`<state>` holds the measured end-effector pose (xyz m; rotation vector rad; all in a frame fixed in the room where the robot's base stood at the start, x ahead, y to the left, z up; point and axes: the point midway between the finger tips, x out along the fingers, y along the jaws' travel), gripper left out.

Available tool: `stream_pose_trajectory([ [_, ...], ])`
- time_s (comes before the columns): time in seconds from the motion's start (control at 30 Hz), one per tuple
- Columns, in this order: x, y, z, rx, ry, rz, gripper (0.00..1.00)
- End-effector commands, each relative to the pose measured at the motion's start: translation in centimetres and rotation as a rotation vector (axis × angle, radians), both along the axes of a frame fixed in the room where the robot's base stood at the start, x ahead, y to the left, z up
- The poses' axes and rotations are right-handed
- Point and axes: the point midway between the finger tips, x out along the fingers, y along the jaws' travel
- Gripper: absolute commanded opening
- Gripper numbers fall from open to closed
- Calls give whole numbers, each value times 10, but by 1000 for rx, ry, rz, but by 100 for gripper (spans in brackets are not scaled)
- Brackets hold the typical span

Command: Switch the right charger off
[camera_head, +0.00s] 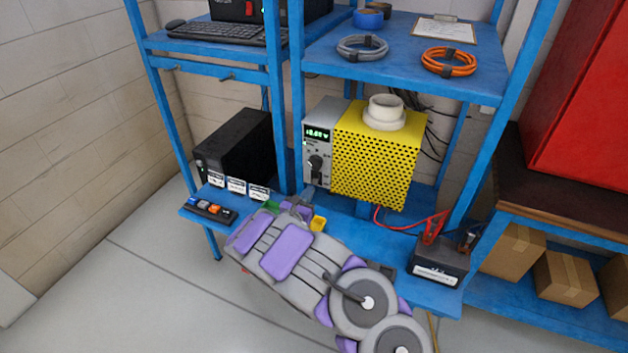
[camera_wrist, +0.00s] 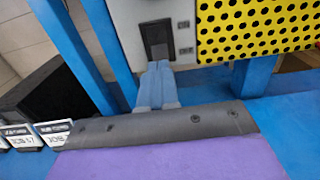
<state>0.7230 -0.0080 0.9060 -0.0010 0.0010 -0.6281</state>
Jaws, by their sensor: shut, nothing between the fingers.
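The charger on the right is a yellow perforated box (camera_head: 378,150) with a grey front panel (camera_head: 308,150), on the blue shelf. Its green display (camera_head: 317,133) is lit; the digits are too small to read surely. A dark knob or switch (camera_head: 316,163) sits below the display. In the wrist view a black switch-like part (camera_wrist: 157,40) shows on the panel. My gripper (camera_head: 303,203) is shut and empty, just below the panel. In the wrist view its fingertips (camera_wrist: 158,66) overlap the lower edge of the black part; I cannot tell whether they touch it.
A black box (camera_head: 235,150) stands in the left bay behind small labelled items (camera_head: 236,185). A blue upright (camera_head: 279,110) is close left of the panel. A battery (camera_head: 440,262) with red clamps (camera_head: 433,228) sits at the lower right. Cable coils (camera_head: 448,61) lie on the upper shelf.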

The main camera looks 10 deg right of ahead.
Motion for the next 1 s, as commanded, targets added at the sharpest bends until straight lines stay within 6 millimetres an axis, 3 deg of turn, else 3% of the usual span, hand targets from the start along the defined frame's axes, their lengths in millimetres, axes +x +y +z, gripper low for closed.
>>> stream_pose_trajectory([
  [1.0,22,-16,0,1,-2,0,0],
])
